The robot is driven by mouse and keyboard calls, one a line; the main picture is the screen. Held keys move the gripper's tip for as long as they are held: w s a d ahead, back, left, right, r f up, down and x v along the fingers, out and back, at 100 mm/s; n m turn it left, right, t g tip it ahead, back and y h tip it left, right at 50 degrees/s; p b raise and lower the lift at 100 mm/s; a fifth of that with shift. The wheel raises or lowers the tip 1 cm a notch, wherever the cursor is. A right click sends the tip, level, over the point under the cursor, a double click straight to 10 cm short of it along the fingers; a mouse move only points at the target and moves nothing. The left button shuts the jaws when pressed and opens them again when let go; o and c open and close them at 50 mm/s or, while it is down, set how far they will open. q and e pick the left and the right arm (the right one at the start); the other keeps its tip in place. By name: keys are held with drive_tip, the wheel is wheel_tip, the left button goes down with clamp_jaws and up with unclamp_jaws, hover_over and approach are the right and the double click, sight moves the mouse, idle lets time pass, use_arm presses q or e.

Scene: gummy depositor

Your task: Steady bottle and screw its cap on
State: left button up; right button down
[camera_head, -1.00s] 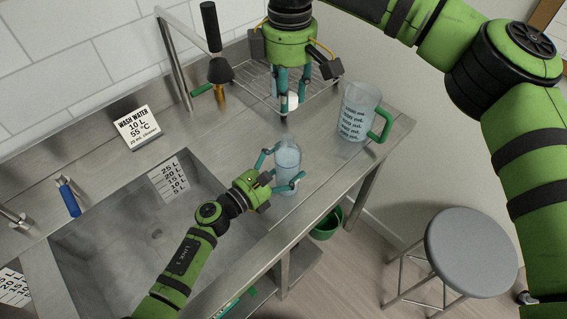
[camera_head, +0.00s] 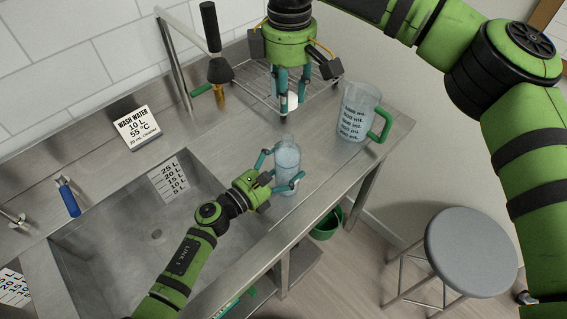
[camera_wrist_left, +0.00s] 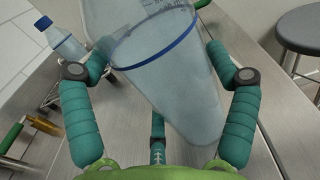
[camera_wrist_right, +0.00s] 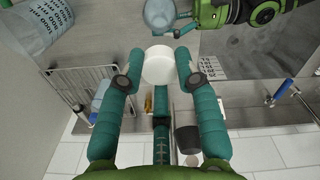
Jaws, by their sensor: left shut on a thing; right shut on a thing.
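The clear, pale blue bottle (camera_head: 286,172) stands upright on the steel counter beside the sink. My left gripper (camera_head: 281,172) is shut around its sides; the bottle fills the middle of the left wrist view (camera_wrist_left: 170,85). My right gripper (camera_head: 291,101) points down above and behind the bottle. It is shut on a white round cap (camera_head: 292,103), which shows clearly between the fingertips in the right wrist view (camera_wrist_right: 158,65). The cap is apart from the bottle, whose round top lies beyond it in that view (camera_wrist_right: 160,14).
A clear jug with a green handle (camera_head: 355,112) stands right of the bottle. A wire rack (camera_head: 262,88) lies behind. The sink (camera_head: 125,240) is at left, with a wash-water sign (camera_head: 138,128) behind it. A stool (camera_head: 470,250) stands on the floor at right.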

sight(288, 137)
drive_tip(key=shift+f, duration=1.65)
drive_tip(key=shift+f, duration=0.1)
drive_tip(key=shift+f, duration=2.6)
drive_tip(key=shift+f, duration=0.2)
